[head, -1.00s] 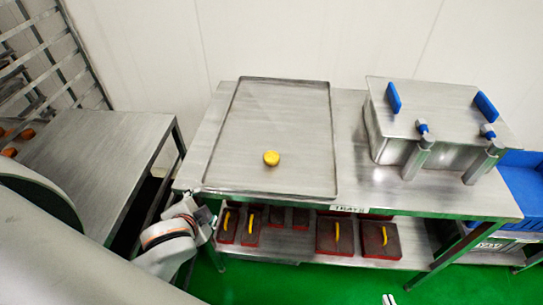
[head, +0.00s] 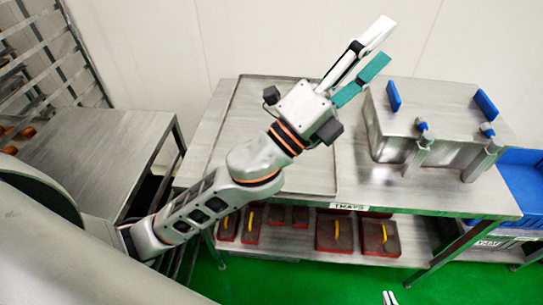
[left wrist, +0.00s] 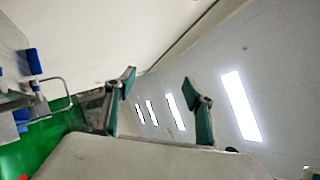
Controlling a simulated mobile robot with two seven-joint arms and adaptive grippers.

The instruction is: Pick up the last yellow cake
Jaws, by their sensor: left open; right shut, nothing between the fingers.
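The yellow cake does not show now; my left arm crosses the tray (head: 238,110) where it lay. The tray is a flat metal one on the steel table, and its visible part looks bare. My left gripper (head: 381,42) is raised above the tray's back right side, open and pointing up and right. In the left wrist view its two green-padded fingers (left wrist: 159,82) are spread, with nothing between them. Only the tips of my right gripper (head: 390,298) show at the bottom edge, closed and empty, over the green floor.
A steel box (head: 435,115) with blue handles stands on the table's right. Red-edged blocks with yellow handles (head: 336,232) lie on the lower shelf. A side table (head: 95,150) and rack (head: 50,60) stand left. Blue crates (head: 520,195) are at right.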

